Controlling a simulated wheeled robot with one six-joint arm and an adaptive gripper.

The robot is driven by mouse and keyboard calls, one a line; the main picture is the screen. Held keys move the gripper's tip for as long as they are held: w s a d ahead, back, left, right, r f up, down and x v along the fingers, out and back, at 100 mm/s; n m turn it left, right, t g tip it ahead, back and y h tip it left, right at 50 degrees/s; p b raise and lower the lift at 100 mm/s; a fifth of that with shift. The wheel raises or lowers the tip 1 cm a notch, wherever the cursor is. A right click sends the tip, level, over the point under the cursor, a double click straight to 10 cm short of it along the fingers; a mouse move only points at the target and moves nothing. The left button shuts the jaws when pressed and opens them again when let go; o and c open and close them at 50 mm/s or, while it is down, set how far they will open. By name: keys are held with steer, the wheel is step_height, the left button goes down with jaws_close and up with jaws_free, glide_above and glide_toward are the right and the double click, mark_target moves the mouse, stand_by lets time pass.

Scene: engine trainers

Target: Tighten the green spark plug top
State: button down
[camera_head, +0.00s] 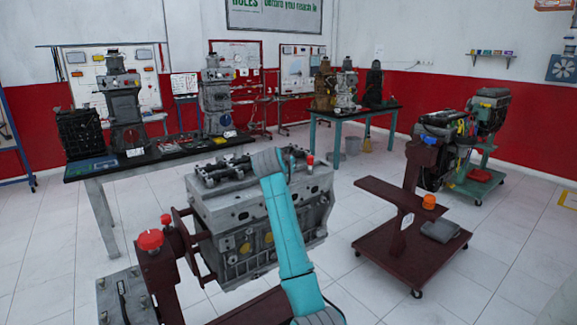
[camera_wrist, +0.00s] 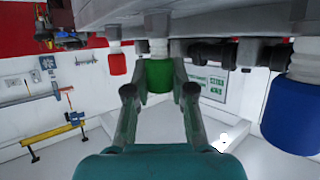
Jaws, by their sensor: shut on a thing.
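The green spark plug top (camera_wrist: 158,76) is in the middle of the wrist view, below a pale plug stem (camera_wrist: 158,47) in the picture. My gripper (camera_wrist: 160,82) is shut on it, one finger on each side. A red plug top (camera_wrist: 117,64) is to its left and a larger-looking blue one (camera_wrist: 292,115) to its right, both apart from my fingers. In the head view, the grey engine block (camera_head: 265,220) is on a dark red stand, with my teal arm in front of it. My fingers and the green top cannot be made out there.
A dark pipe (camera_wrist: 225,53) runs along the engine close to my right finger. In the head view, a red top (camera_head: 310,159) shows on the engine. A dark red wheeled stand (camera_head: 400,255) is at the right, a bench (camera_head: 150,162) behind left. Open floor lies between.

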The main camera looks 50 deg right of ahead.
steer(key=shift+g, duration=0.3)
steer(key=c, duration=0.9)
jaws_free()
steer(key=shift+c, duration=0.2)
steer(key=v, duration=1.2)
steer(key=shift+f, duration=0.1)
